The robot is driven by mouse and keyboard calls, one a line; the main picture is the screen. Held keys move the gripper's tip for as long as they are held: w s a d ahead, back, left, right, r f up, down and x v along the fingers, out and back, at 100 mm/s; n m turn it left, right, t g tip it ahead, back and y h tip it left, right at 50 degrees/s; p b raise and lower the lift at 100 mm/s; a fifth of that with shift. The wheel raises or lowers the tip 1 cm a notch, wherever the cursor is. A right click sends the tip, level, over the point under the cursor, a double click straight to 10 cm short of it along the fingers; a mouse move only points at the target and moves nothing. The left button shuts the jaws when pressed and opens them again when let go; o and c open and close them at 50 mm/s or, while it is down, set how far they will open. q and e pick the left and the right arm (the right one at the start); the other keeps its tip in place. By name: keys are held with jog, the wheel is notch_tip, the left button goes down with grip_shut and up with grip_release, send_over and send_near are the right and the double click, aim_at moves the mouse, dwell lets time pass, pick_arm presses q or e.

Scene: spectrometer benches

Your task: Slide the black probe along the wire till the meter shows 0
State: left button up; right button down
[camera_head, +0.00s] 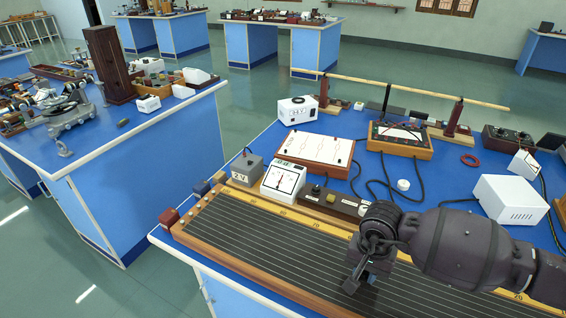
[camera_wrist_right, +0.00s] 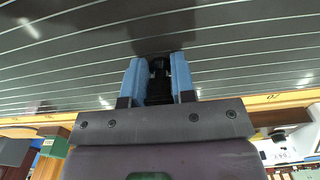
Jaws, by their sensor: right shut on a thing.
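The black probe (camera_wrist_right: 159,78) is between the two blue fingers of my right gripper (camera_head: 364,277), which is shut on it. In the right wrist view, its tip reaches the wired board, but I cannot tell whether it touches a wire. The long dark board (camera_head: 255,237) with several pale parallel wires lies along the bench's front edge, and my right gripper is over its right part. The white meter (camera_head: 283,181) stands behind the board's left part. Its red needle looks near the middle, but the scale is too small to read. My left gripper is out of view.
A grey 2 V box (camera_head: 245,168) stands left of the meter. A dark key block (camera_head: 335,203) is right of it. Behind are a wooden-framed white board (camera_head: 317,149) and a white box (camera_head: 510,199). Black cables cross the bench.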

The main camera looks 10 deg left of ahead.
jog(key=shift+s+f, duration=0.2)
jog(key=shift+f, duration=0.1)
jog(key=c, duration=1.1)
grip_release()
jog(key=shift+d, duration=0.1)
jog(key=shift+o, duration=1.2)
jog(key=shift+r, duration=0.1)
jog(key=shift+w, duration=0.1)
jog(key=shift+w+r, duration=0.1)
jog(key=shift+r, duration=0.1)
